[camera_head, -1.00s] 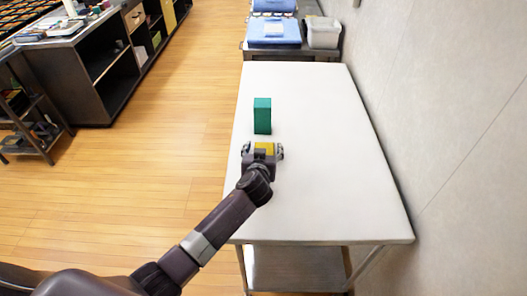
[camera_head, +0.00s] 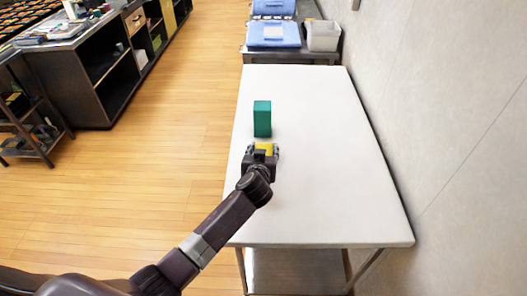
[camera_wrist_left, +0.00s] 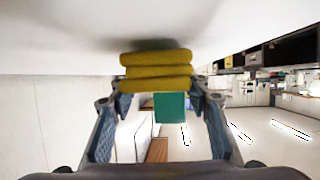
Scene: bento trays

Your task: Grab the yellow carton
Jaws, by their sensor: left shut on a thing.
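The yellow carton (camera_head: 265,148) is at the left part of the white table, mostly hidden behind my left gripper in the head view. In the left wrist view the yellow carton (camera_wrist_left: 156,72) shows as a ridged yellow block between the fingers, against the pale table surface. My left gripper (camera_head: 263,151) is shut on it, with a finger on each side. In the left wrist view the gripper (camera_wrist_left: 159,98) spans the block. My right gripper is not in view.
A green carton (camera_head: 262,118) stands upright on the white table (camera_head: 325,170), just beyond the yellow one. The table's right side is clear, along a grey wall (camera_head: 440,120). Blue boxes (camera_head: 273,35) and a grey bin (camera_head: 322,36) stand beyond the far edge.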

